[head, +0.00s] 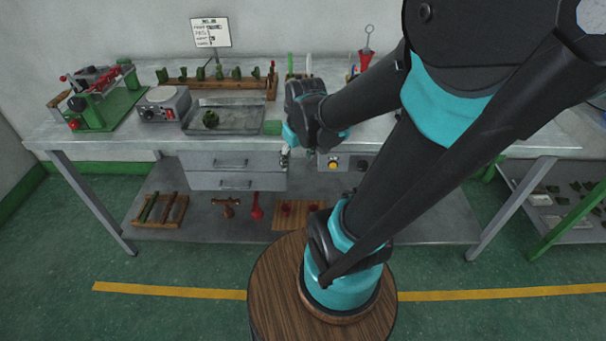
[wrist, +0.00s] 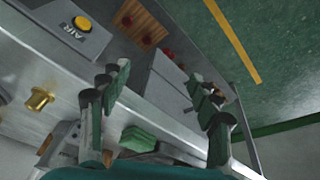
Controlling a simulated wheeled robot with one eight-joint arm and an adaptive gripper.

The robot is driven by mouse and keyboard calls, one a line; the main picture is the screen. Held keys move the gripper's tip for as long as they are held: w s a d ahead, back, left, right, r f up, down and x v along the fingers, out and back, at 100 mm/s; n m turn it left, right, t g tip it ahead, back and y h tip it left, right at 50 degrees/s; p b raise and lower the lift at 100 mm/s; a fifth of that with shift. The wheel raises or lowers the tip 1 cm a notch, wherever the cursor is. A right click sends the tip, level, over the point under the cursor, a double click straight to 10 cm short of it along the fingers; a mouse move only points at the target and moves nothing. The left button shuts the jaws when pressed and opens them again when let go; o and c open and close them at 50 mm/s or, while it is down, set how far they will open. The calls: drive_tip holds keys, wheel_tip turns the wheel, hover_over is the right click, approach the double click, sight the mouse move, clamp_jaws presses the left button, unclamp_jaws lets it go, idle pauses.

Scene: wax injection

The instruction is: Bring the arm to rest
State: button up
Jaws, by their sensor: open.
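My gripper (head: 284,158) hangs at the front edge of the workbench (head: 380,128), just in front of the drawers in the head view. My arm is stretched forward and bent down toward that edge. In the wrist view my gripper (wrist: 157,84) has its two dark green fingers spread wide. Nothing is between the fingers. A green block (wrist: 138,138) lies on the bench behind the fingers in the wrist view. A green block (head: 272,127) also lies beside the metal tray in the head view.
A metal tray (head: 245,122) holds a dark green piece (head: 210,119). A grey box with a yellow button (wrist: 82,23), marked AIR, and a brass part (wrist: 38,98) are near my gripper. A green-framed press (head: 105,105) stands at left. The floor in front is clear.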

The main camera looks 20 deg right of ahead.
drive_tip(key=s+f+m, duration=0.3)
drive_tip(key=s, duration=0.2)
drive_tip(key=shift+d+f+t, duration=0.3)
drive_tip(key=shift+f+t, duration=0.1)
idle(0.7)
